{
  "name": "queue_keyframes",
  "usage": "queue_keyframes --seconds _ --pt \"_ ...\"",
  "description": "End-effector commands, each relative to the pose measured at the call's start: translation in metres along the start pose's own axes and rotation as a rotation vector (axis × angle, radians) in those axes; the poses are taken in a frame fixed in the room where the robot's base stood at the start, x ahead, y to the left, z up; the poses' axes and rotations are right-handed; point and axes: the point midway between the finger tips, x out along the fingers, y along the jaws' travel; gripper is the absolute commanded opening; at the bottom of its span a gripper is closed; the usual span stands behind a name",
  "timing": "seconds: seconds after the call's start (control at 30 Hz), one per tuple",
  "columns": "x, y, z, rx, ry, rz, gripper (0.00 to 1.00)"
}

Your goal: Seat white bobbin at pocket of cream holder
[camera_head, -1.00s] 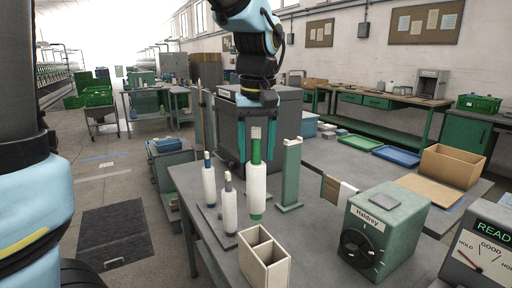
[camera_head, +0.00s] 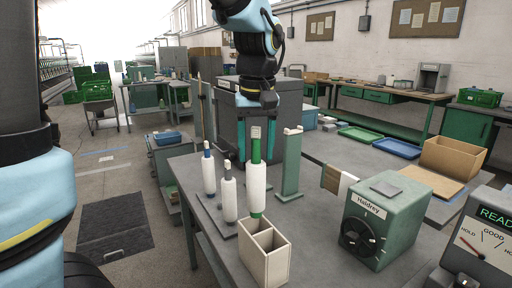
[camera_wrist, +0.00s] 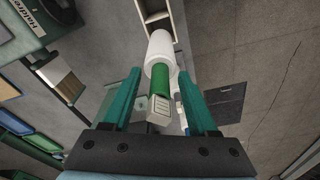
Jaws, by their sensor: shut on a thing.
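The white bobbin (camera_head: 256,186) hangs upright from my gripper (camera_head: 256,157), which is shut on its green upper part. Its green lower end overlaps the back rim of the cream holder (camera_head: 266,262) in the head view; I cannot tell whether it is inside a pocket, touching, or just above. The holder is an open box with a divider between two pockets. In the wrist view the bobbin (camera_wrist: 160,47) points away between the fingers (camera_wrist: 159,75), and part of the cream holder (camera_wrist: 178,22) shows beyond it.
A green post (camera_head: 290,168) stands behind right. A green machine box (camera_head: 384,226) and a dial gauge (camera_head: 484,245) stand to the right. Bare table lies between.

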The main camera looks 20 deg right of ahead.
Motion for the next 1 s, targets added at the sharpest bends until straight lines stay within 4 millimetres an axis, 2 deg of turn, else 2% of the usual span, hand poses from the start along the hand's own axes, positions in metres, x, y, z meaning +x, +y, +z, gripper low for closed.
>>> queue_keyframes --seconds 0.53,1.0 --pt "0.033 0.000 0.004 0.000 0.000 -0.001 0.15" --pt "0.036 0.000 0.004 0.000 0.000 0.000 0.15"
